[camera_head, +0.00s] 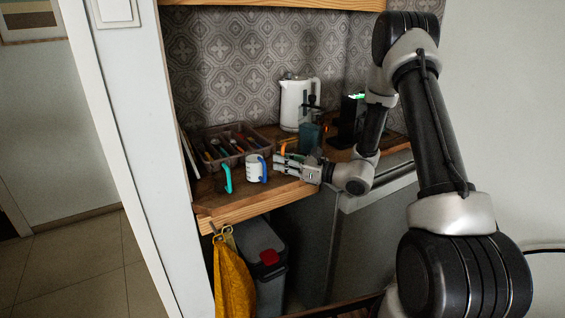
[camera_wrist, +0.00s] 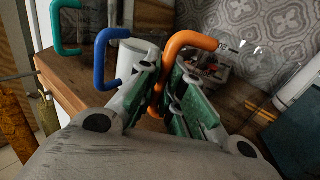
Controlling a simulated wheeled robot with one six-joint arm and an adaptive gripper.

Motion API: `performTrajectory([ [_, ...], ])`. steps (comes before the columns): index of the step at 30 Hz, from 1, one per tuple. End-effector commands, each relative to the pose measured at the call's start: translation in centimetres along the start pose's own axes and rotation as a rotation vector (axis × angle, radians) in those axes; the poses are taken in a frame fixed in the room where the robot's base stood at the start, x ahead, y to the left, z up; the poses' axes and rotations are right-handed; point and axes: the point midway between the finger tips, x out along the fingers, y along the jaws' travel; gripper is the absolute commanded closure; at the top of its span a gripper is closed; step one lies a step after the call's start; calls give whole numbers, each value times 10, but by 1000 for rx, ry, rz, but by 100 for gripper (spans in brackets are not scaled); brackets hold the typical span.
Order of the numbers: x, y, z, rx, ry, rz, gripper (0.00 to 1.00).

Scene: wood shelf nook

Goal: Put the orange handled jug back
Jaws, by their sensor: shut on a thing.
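The orange handle (camera_wrist: 188,42) of the jug is between my gripper's two green-padded fingers (camera_wrist: 168,98) in the wrist view, and the fingers are closed on it. The jug's body is hard to make out; it seems clear or hidden behind the fingers. In the head view my gripper (camera_head: 283,163) is low over the wooden counter's front part, with a bit of the orange handle (camera_head: 282,149) showing at its tip. I cannot tell whether the jug touches the counter.
A cutlery tray (camera_head: 213,166), white kettle (camera_head: 291,104) and dark coffee machine (camera_head: 348,120) stand behind. The wooden counter's front edge (camera_head: 250,205) is close.

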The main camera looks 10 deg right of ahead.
Motion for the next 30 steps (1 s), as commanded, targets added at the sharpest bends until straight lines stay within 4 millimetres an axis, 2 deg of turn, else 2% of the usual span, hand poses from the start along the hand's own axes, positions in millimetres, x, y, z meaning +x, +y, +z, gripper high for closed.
performTrajectory([
  [1, 0, 0, -2, 1, 0, 0, 89],
  [4, 0, 0, -1, 0, 0, 0, 71],
  [5, 0, 0, -1, 0, 0, 0, 69],
  [16, -3, 0, 2, 0, 0, -2, 69],
  [20, -24, -1, 2, 2, 0, -4, 69],
  [30, -97, -1, 2, 1, 0, -4, 69],
])
